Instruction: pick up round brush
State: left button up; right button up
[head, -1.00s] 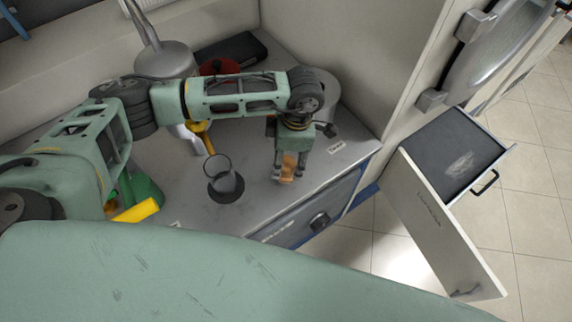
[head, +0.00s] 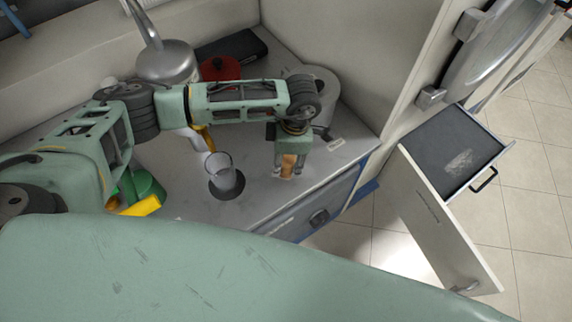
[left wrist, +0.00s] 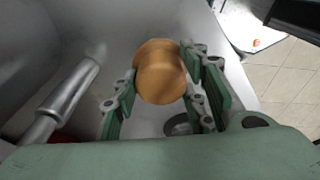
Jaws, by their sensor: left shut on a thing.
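The round brush shows as a brown wooden piece (head: 288,166) at my left gripper (head: 287,172), near the counter's front edge in the head view. In the left wrist view the rounded brown top of the brush (left wrist: 161,72) sits between the green fingers of my left gripper (left wrist: 163,88), which are shut on it. Its lower part is hidden in both views. I cannot tell whether it touches the counter. My right gripper is not in view.
A clear glass cup (head: 222,174) stands left of the gripper on the counter (head: 245,205). Behind are a metal pot-like vessel (head: 166,62), a red object (head: 220,68) and a dark flat case (head: 232,46). An open drawer (head: 447,150) juts out at right.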

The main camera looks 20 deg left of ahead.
aim_at(285, 158)
pick_arm(q)
jog(key=shift+s+a+f, duration=0.1)
jog(key=shift+s+f, duration=0.05)
jog(key=shift+f, duration=0.05)
jog(key=shift+c, duration=0.7)
jog(key=shift+r+b, duration=0.35)
jog(key=shift+r, duration=0.2)
jog(key=r, duration=0.1)
jog(key=r+b, duration=0.1)
jog(key=shift+w+r, duration=0.2)
jog(key=shift+r, duration=0.2)
jog(key=shift+c, duration=0.2)
jog(key=d+r+b, duration=0.3)
jog(key=d+r, duration=0.4)
jog(key=d, duration=0.4)
jog(key=shift+s+d+r+b, duration=0.15)
jog(key=shift+d+b, duration=0.25)
